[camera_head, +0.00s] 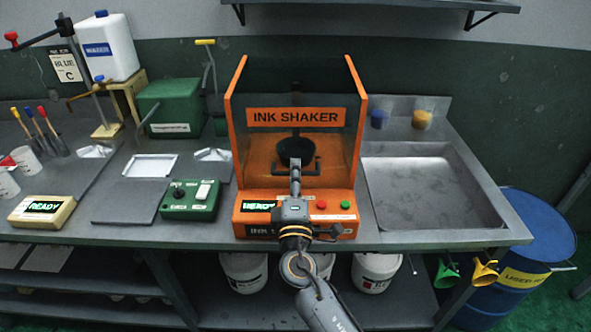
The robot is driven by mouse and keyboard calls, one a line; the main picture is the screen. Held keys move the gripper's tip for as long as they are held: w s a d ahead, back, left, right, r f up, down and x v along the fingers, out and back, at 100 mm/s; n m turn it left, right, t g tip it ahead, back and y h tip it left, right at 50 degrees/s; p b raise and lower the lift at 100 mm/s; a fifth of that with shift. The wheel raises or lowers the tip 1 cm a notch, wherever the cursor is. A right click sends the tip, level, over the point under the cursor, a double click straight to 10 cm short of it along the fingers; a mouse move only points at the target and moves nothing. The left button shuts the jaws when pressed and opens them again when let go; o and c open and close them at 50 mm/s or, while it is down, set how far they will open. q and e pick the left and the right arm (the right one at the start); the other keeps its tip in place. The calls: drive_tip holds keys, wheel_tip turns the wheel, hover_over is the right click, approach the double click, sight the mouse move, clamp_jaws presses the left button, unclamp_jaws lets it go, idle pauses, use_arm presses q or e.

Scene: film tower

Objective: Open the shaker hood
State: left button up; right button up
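The ink shaker (243,120) stands on the bench at the middle of the head view, with tall orange side panels. Its tinted see-through hood (270,148) spans between the panels and carries an orange "INK SHAKER" label (296,117). It looks down. A dark handle (314,167) shows low on the hood front. A dark clamp or holder (296,148) shows behind it. My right gripper (295,164) reaches up from below to the handle; its fingers look narrow, and I cannot tell whether they grip it. My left gripper is out of view.
The shaker base has a READY display (258,205), a red button (322,205) and a green button (345,205). A green control box (190,200) stands to the left, a sink tray (425,190) to the right. A shelf (370,4) hangs above.

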drive_tip(key=shift+w, duration=0.2)
drive_tip(key=shift+c, duration=0.2)
clamp_jaws()
